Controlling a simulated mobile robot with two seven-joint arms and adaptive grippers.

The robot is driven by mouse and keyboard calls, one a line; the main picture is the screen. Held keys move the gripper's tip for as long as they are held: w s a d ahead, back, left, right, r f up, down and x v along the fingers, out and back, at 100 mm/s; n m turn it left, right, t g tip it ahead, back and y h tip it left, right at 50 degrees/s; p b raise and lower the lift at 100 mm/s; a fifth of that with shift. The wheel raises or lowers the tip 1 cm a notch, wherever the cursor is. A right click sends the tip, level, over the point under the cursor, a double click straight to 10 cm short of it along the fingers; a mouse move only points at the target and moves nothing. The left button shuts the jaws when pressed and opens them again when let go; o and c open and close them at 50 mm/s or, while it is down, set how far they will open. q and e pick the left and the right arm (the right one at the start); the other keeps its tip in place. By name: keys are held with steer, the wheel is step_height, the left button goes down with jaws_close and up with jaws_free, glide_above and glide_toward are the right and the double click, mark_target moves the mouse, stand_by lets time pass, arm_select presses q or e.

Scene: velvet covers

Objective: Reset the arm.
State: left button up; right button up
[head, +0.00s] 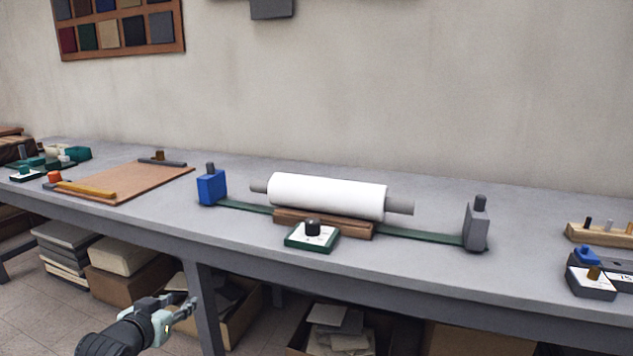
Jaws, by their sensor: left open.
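My left gripper (181,307) is at the lower left of the head view, in front of the table's front edge and lower than its top in the picture. It is open with nothing between its fingers. My left arm comes in from the bottom left behind it. My right gripper is not in the head view.
The grey table (430,275) holds a white roll (328,195) on a wooden cradle, a blue block (211,187), a grey block (477,226) and a brown board (130,182). A table leg (203,310) and boxes (125,284) are close to the gripper.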

arm_select(q)
steer(key=s+d+f+g+y, duration=0.1)
steer(key=s+f+g, duration=0.1)
steer(key=s+f, duration=0.55)
steer(key=s+d+f+g, duration=0.2)
steer(key=s+f+g, duration=0.1)
steer(key=s+f, duration=0.45)
steer(key=s+f+g, duration=0.2)
steer(key=s+f, duration=0.2)
steer(key=s, duration=0.6)
steer(key=s+f+g+y, duration=0.1)
steer(key=s+f+g, duration=0.2)
steer(key=s, duration=0.7)
step_height(320, 180, down, 2)
steer(key=shift+s+d+f, duration=0.15)
steer(key=shift+s+d, duration=0.05)
steer(key=shift+s, duration=0.05)
